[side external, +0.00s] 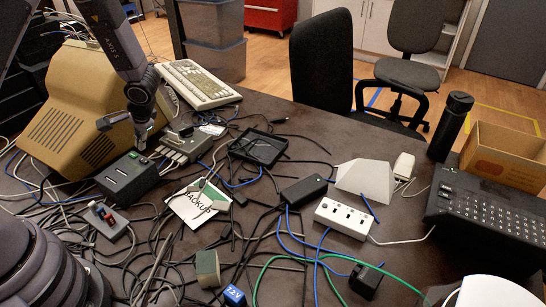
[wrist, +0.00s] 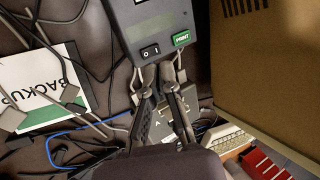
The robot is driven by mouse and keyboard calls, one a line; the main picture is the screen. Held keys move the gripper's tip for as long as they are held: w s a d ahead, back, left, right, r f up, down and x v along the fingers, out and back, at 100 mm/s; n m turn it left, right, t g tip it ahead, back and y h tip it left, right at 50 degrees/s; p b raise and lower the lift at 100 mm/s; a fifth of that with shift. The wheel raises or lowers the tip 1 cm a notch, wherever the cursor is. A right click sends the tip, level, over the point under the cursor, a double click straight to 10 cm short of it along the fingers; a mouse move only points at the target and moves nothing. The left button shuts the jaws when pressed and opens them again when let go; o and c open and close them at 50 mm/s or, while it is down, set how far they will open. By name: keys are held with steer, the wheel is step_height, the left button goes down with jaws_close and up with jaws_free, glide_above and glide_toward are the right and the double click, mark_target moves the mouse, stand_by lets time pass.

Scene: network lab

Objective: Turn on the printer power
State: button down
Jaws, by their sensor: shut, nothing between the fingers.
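The printer is a dark grey box (side external: 125,180) on the table at the left in the side view. In the wrist view, its body (wrist: 155,15) carries a small black rocker switch (wrist: 150,52) and a green PRINT button (wrist: 181,38). I cannot tell which way the rocker is set. My gripper (side external: 141,143) points down near the printer's back right end. In the wrist view, the shut, empty fingertips (wrist: 158,72) appear just below the switch and button. I cannot tell whether they touch the printer.
A beige monitor (side external: 75,110) stands close behind the printer. A grey connector box (side external: 186,143) with cables sits to its right. A white BACKUP card (side external: 197,205) and many loose cables cover the table in front. A black tray (side external: 258,147) lies farther right.

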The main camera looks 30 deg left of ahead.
mark_target(144, 162)
steer(key=x, duration=0.5)
steer(key=shift+a+f+h, duration=0.2)
steer(key=shift+h, duration=0.1)
steer(key=shift+d, duration=0.85)
steer(key=shift+r, duration=0.1)
